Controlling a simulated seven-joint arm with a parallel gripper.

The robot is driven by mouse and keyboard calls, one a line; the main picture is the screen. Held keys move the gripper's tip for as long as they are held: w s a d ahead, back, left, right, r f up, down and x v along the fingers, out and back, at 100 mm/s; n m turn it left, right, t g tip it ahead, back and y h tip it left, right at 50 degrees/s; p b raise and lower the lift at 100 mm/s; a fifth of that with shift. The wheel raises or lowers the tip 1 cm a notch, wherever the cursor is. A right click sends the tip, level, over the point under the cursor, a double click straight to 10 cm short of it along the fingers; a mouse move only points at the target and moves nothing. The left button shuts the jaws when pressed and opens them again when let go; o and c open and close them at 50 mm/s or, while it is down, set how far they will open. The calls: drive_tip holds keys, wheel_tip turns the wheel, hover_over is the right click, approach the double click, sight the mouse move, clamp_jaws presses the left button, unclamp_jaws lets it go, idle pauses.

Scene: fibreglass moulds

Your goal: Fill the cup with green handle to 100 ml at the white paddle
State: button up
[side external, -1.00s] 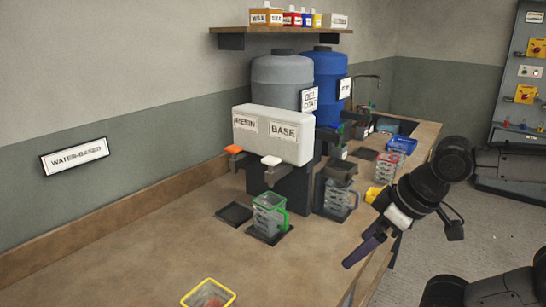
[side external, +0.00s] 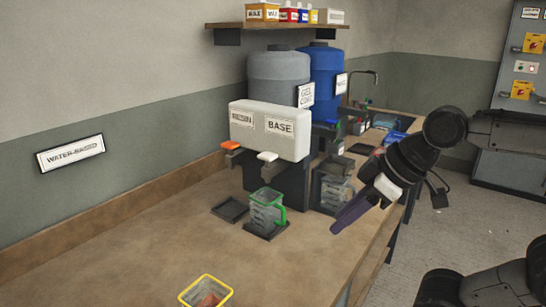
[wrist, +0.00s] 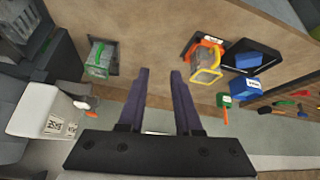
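The cup with the green handle (side external: 264,212) stands upright on a dark pad under the dispenser, below the white paddle (side external: 267,156). Its handle faces right in the side view. The cup also shows at the upper left of the wrist view (wrist: 97,62). I cannot tell its liquid level.
An orange paddle (side external: 231,145) sits left of the white one, above an empty dark pad (side external: 230,209). Another cup (side external: 335,192) stands right of the green-handled one. A yellow-rimmed container (side external: 206,293) is at the front.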

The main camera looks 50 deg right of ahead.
drive_tip(key=shift+n+t, duration=0.3)
drive_tip(key=shift+t, duration=0.1)
drive_tip(key=w+r, duration=0.5)
drive_tip(key=shift+w+d+r, duration=0.15)
drive_tip(key=shift+w+r, duration=0.1)
drive_tip(key=shift+r, duration=0.05)
clamp_jaws()
drive_tip(key=w+d+r+t, duration=0.1)
drive_tip(key=w+d+r, duration=0.3)
drive_tip(key=w+r, duration=0.3)
drive_tip(key=w+d+m, duration=0.1)
drive_tip(key=w+d, duration=0.3)
drive_tip(key=d, duration=0.3)
drive_tip(key=w+d+m+h, duration=0.1)
drive_tip(key=w+d+m, duration=0.1)
drive_tip(key=w+d, duration=0.2)
drive_tip(key=d, duration=0.3)
drive_tip(key=shift+w+f+t, duration=0.3)
drive_tip(key=shift+w+f, duration=0.05)
